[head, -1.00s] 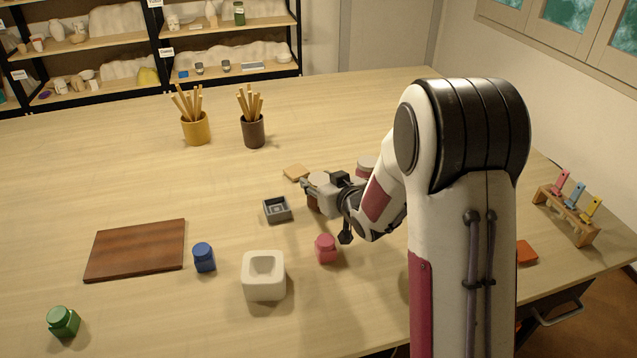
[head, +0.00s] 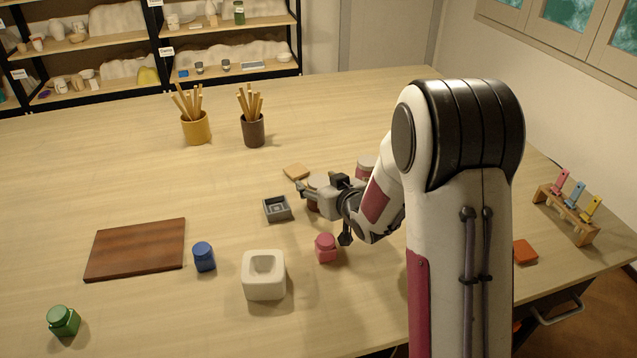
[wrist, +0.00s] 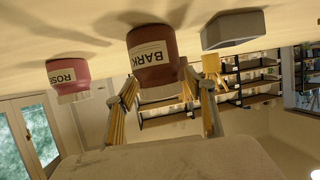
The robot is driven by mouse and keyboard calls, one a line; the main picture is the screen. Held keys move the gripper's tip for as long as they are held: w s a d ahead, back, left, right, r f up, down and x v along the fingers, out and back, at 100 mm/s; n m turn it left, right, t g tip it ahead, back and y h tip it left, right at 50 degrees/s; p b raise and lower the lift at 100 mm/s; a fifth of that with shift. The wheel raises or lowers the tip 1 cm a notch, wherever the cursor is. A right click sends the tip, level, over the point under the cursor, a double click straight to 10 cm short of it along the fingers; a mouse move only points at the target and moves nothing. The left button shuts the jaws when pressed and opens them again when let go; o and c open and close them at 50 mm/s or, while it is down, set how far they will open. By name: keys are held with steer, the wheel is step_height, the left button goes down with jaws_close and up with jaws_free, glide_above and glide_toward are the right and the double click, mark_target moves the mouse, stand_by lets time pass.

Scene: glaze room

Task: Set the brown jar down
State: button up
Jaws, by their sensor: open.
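The brown jar (head: 312,205), labelled BARK, stands on the table near its middle, partly hidden by my gripper in the head view. In the wrist view, which is upside down, the jar (wrist: 152,48) sits with its base at the table surface. My gripper (head: 312,192) is open, with its fingers on either side of the jar's lid end; the fingers (wrist: 160,88) also show in the wrist view. I cannot tell whether either finger touches the jar.
A grey square dish (head: 277,209) is left of the jar. A rose jar (head: 366,166) stands behind my arm, and a pink jar (head: 326,249) in front. A small tan tile (head: 296,171) lies behind. A white block (head: 263,281) and blue jar (head: 204,257) are front left.

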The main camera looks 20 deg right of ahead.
steer(key=shift+r, duration=0.15)
steer(key=shift+s+d+r, duration=0.15)
steer(key=shift+s+r, duration=0.1)
steer(key=shift+s, duration=0.25)
steer(key=v, duration=1)
steer(key=shift+s, duration=0.4)
steer(key=shift+d+r, duration=0.1)
steer(key=shift+s+r, duration=0.1)
steer(key=s+d+r+m+g+h, duration=0.2)
steer(key=s+r+g+h, duration=0.3)
steer(key=s, duration=0.6)
steer(key=s+a+r+g+y, duration=0.1)
steer(key=s+a, duration=0.2)
steer(key=s, duration=0.7)
steer(key=s+a+r+g+y, duration=0.1)
steer(key=s+a+y, duration=0.1)
steer(key=s, duration=0.8)
steer(key=shift+a+g, duration=0.3)
steer(key=shift+a, duration=0.3)
steer(key=shift+r, duration=0.1)
stand_by(2.0)
